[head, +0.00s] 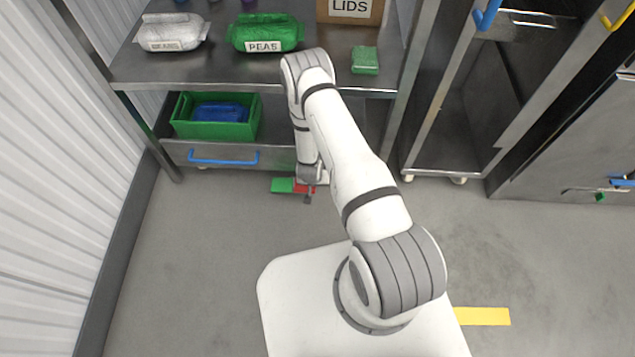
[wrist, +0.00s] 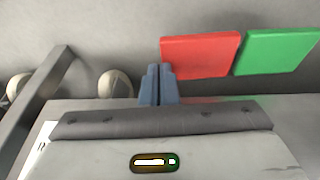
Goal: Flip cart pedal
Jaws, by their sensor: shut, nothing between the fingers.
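The cart pedal shows as a red plate (wrist: 200,55) and a green plate (wrist: 277,52) side by side in the wrist view. In the head view the green plate (head: 282,185) is low in front of the shelf unit, and the red plate (head: 299,188) is partly hidden by my gripper. My gripper (head: 307,199) points down close to the floor at the red plate. In the wrist view my gripper (wrist: 158,72) has its fingers together and empty, beside the red plate's left edge. I cannot tell whether they touch.
A steel shelf unit (head: 140,75) stands behind, with a blue-handled drawer (head: 225,155) low down. A green bin (head: 215,128) holds a blue item. Bags of beans (head: 172,32) and peas (head: 265,33) lie on the shelf. The floor (head: 200,260) at left is clear.

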